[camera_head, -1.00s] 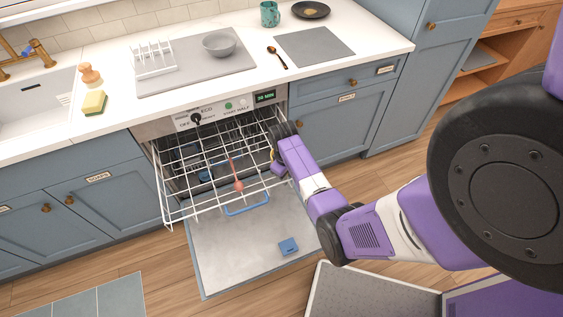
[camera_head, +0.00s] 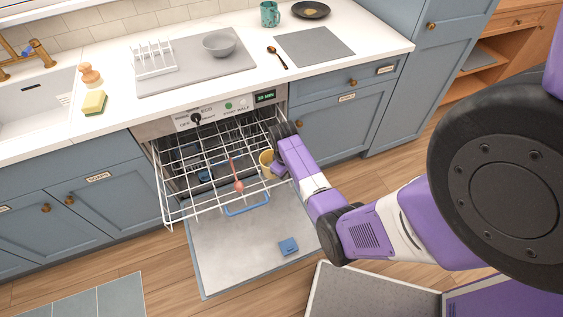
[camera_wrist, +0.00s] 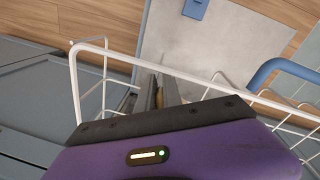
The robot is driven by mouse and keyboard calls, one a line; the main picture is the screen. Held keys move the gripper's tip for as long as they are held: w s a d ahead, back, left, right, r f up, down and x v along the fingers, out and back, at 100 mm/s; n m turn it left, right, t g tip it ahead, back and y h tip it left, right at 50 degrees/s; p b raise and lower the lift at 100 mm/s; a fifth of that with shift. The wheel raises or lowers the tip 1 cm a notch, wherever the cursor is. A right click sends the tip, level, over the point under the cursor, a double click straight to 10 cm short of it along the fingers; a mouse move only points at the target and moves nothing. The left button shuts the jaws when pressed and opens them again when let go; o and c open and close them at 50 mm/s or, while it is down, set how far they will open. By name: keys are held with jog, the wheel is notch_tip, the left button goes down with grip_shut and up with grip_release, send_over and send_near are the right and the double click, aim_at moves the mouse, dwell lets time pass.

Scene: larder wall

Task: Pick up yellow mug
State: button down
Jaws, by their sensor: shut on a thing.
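The yellow mug (camera_head: 266,164) shows in the head view at the right side of the dishwasher's white wire rack (camera_head: 190,205), partly hidden by my arm and the rack wires. My gripper (camera_head: 277,168) is at the mug, at the rack's right edge. In the wrist view my gripper's fingers (camera_wrist: 158,95) are close together with a narrow yellowish strip (camera_wrist: 159,97) between them. My gripper is shut on the mug. Most of the mug is hidden in the wrist view.
The dishwasher door (camera_head: 240,245) lies open, with a blue block-like item (camera_head: 289,246) on it. A red utensil (camera_head: 237,178) stands in the rack. Rack wires surround my gripper closely. The counter (camera_head: 120,110) above holds a grey bowl (camera_head: 219,43) and a teal mug (camera_head: 269,14).

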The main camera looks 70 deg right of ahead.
dwell(0.9)
jog(key=shift+r, duration=1.1)
notch_tip(320, 180, up, 24)
jog(key=p, duration=0.7)
jog(key=shift+f, duration=0.1)
dwell(0.4)
